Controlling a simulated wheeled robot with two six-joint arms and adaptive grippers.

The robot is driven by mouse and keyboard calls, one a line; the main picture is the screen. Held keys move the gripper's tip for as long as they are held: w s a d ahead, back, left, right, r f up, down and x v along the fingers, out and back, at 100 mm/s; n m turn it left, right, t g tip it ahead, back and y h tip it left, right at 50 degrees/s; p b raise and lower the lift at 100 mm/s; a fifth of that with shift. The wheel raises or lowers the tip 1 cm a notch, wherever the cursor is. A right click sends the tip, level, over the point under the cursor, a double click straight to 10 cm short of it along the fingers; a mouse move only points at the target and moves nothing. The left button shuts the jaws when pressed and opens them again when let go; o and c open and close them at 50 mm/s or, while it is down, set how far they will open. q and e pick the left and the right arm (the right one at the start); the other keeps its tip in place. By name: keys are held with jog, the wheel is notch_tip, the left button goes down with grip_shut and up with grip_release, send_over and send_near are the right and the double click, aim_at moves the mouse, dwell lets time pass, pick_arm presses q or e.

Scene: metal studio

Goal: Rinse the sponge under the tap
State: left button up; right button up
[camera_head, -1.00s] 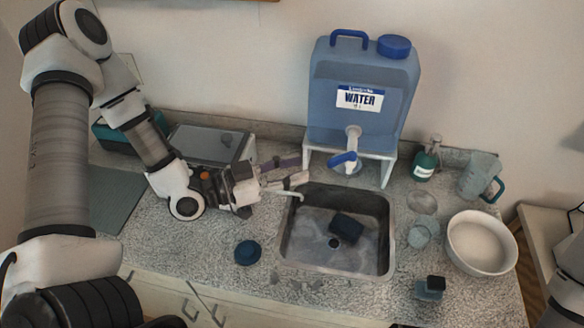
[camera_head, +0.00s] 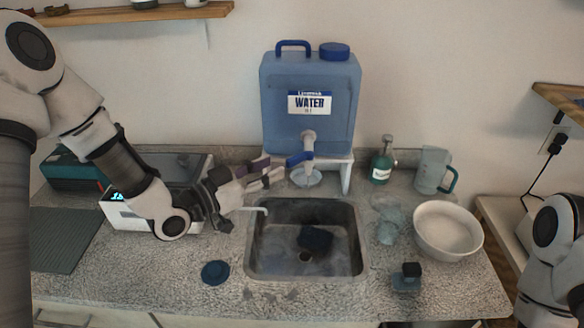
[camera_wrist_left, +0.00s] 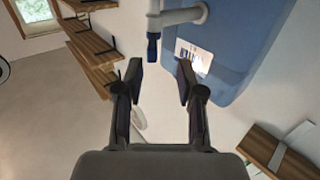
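The dark blue sponge (camera_head: 315,238) lies on the floor of the metal sink (camera_head: 262,268), by the drain. The blue water container (camera_head: 340,100) stands behind the sink on a white stand. Its pale tap (camera_head: 309,138) has a blue lever (camera_head: 299,158). My left gripper (camera_head: 279,173) is open and empty, just left of the lever. In the left wrist view, its fingers (camera_wrist_left: 160,76) are apart, with the blue lever (camera_wrist_left: 153,47) ahead between them and apart from both. My right gripper is out of view; only part of the right arm shows at the right edge.
A small metal faucet (camera_head: 256,209) sits at the sink's left rim. A white bowl (camera_head: 447,252), a jug (camera_head: 430,170) and a green bottle (camera_head: 382,163) stand right of the sink. A dark blue round item (camera_head: 215,272) lies left.

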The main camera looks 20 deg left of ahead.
aim_at(292, 158)
pick_arm(q)
jog(key=w+d, duration=0.1)
jog(key=w+d+p, duration=0.1)
jog(key=w+d, duration=0.2)
jog(key=shift+w+d+r+p, duration=0.2)
jog(key=shift+d+r+p, duration=0.1)
jog(key=shift+r+p, duration=0.1)
jog(key=shift+w+a+f, duration=0.1)
jog(key=shift+w+f, duration=0.05)
jog(key=shift+w, duration=0.1)
jog(key=shift+a, duration=0.1)
jog(key=shift+s, duration=0.1)
jog(key=shift+c, duration=0.3)
jog(key=shift+s, duration=0.1)
grip_shut()
